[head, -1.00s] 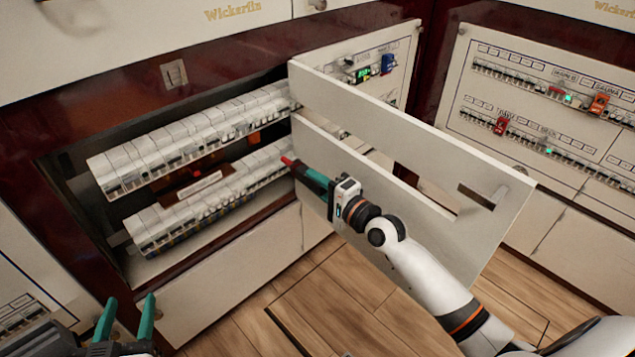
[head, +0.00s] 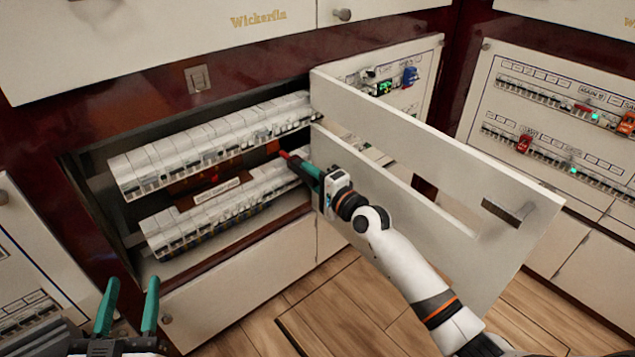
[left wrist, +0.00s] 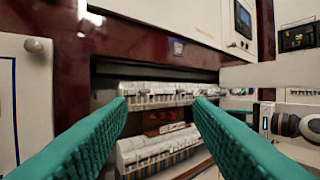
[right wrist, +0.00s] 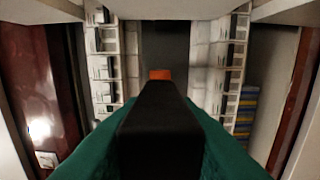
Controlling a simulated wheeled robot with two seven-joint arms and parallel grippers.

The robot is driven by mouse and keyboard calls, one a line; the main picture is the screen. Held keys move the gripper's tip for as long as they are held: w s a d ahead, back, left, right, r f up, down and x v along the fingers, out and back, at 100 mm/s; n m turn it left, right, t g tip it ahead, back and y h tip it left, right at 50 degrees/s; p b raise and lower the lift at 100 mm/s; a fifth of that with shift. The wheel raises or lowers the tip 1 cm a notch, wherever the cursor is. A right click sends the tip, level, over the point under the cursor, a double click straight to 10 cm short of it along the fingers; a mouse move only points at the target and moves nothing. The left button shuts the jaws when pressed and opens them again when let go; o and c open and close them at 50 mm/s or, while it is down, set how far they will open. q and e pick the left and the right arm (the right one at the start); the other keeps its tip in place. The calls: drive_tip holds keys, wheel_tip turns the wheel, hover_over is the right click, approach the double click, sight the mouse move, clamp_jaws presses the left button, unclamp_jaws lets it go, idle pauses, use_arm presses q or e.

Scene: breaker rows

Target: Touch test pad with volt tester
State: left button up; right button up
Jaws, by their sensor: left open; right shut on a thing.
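The volt tester is in my right gripper (head: 309,170), which is shut on it. Its red tip (head: 284,155) points left into the open cabinet, by the right part of the breaker rows. In the right wrist view the tester (right wrist: 160,120) is a black body with an orange-red tip between green fingers. A dark reddish panel with a white label plate (head: 216,189) sits between the upper breaker row (head: 215,140) and lower breaker row (head: 225,210). I cannot clearly pick out the test pad. The tip looks apart from the label. My left gripper (head: 130,296) is open and empty, low in front of the cabinet.
An open slotted cabinet door (head: 430,165) stands out right of the rows, with my right arm in front of it. A panel with breakers (head: 560,120) is at the far right. A wall switch (head: 198,79) is above the opening. Wooden floor (head: 330,310) lies below.

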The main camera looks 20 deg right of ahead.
drive_tip(key=shift+b+x, duration=0.3)
drive_tip(key=shift+x, duration=0.65)
use_arm(q)
drive_tip(key=shift+s+d+r+t+h, duration=0.1)
drive_tip(key=shift+s+r+t+h, duration=0.15)
drive_tip(key=shift+r+t, duration=0.4)
drive_tip(key=shift+s+d+r+t+h, duration=0.1)
drive_tip(key=shift+s+r+t+h, duration=0.25)
drive_tip(key=shift+r, duration=0.5)
use_arm(e)
drive_tip(key=shift+w+a, duration=0.1)
drive_tip(key=shift+w, duration=0.2)
use_arm(q)
drive_tip(key=shift+s+r+t, duration=0.25)
drive_tip(key=shift+r+t, duration=0.35)
drive_tip(key=shift+t, duration=0.1)
use_arm(e)
drive_tip(key=shift+w+a, duration=0.2)
drive_tip(key=shift+w, duration=0.25)
use_arm(q)
drive_tip(key=shift+r, duration=0.1)
use_arm(e)
drive_tip(key=shift+w+r, duration=0.1)
drive_tip(key=shift+r, duration=0.1)
